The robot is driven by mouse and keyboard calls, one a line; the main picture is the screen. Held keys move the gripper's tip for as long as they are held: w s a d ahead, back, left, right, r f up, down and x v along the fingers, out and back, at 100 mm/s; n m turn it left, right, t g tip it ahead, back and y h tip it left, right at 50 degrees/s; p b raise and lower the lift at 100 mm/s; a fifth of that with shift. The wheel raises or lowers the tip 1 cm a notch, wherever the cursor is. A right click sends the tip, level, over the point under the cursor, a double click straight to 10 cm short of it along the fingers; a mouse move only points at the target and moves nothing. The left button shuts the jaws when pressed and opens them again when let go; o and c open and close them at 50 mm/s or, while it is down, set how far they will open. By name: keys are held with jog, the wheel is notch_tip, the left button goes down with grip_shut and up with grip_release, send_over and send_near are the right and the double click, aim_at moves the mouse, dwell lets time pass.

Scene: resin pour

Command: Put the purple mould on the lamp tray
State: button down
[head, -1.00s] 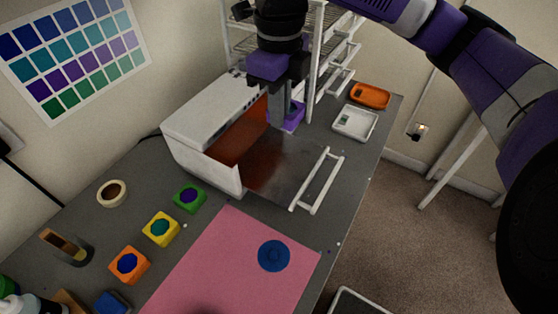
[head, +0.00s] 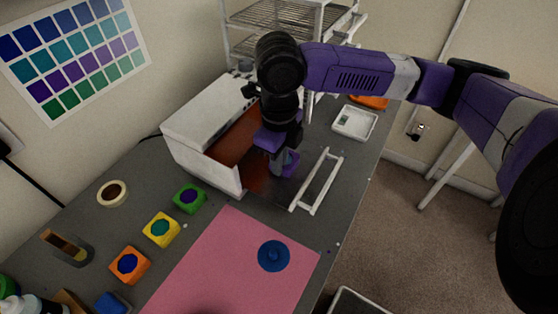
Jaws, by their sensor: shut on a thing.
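The purple mould (head: 291,163) is in my gripper (head: 283,159), in front of the white lamp box (head: 208,125). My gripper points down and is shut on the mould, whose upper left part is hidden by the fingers. The lamp tray (head: 256,183) is pulled out of the box, dark and reddish, with a white rail handle (head: 319,180) at its outer end. The mould is over the tray; I cannot tell whether it touches it.
Green (head: 189,198), yellow (head: 161,229) and orange (head: 129,265) moulds stand left of a pink mat (head: 225,280) bearing a blue disc (head: 274,255). A white dish (head: 354,122) and an orange dish (head: 369,102) lie behind right. A wire rack (head: 290,42) stands at the back.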

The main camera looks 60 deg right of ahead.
jog(key=shift+f, duration=0.1)
jog(key=c, duration=1.6)
grip_release()
notch_tip(320, 180, up, 12)
jog(key=shift+r, duration=0.15)
